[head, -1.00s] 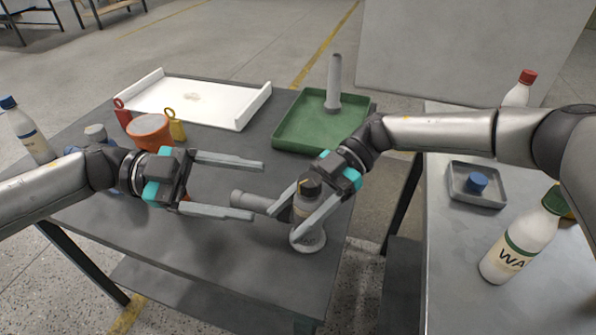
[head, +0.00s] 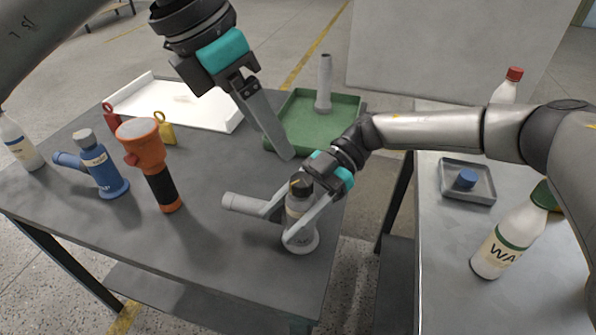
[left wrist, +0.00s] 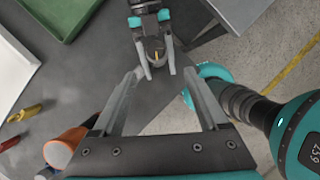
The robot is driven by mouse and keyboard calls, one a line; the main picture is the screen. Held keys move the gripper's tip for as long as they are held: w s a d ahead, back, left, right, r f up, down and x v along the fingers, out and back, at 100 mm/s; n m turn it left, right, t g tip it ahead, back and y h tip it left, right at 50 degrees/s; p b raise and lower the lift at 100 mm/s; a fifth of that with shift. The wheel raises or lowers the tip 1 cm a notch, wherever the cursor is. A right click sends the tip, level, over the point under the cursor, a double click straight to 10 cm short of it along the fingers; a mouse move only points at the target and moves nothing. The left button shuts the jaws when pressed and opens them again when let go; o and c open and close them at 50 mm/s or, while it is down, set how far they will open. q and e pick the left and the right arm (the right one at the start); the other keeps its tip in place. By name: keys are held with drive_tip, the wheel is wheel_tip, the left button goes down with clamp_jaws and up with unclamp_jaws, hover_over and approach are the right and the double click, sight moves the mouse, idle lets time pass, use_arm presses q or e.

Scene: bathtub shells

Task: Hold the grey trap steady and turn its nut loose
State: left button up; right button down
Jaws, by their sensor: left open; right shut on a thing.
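The grey trap (head: 298,206) stands upright near the front right of the dark table, its side pipe pointing left. Its dark top nut (head: 300,184) bears a yellow mark, which also shows in the left wrist view (left wrist: 155,53). My right gripper (head: 282,225) is shut on the grey trap's body, one finger on each side. My left gripper (head: 284,153) is open and empty, pointing down above and behind the trap. In the left wrist view its fingers (left wrist: 163,74) are spread, with the nut beyond the tips, between their lines. The grip contact is partly hidden.
A blue trap (head: 98,165) and an orange flashlight (head: 148,150) stand left. A green tray (head: 345,108) with a grey pipe (head: 324,85) and a white tray (head: 150,97) lie behind. The right table holds a small grey tray (head: 450,170) and a white bottle (head: 495,250).

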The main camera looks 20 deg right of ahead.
sight(301, 180)
use_arm(q)
drive_tip(key=x, duration=1.1)
drive_tip(key=shift+w+d+f, duration=0.2)
drive_tip(key=shift+w+d, duration=0.05)
drive_tip(key=shift+w, duration=0.15)
drive_tip(key=shift+c, duration=0.3)
clamp_jaws()
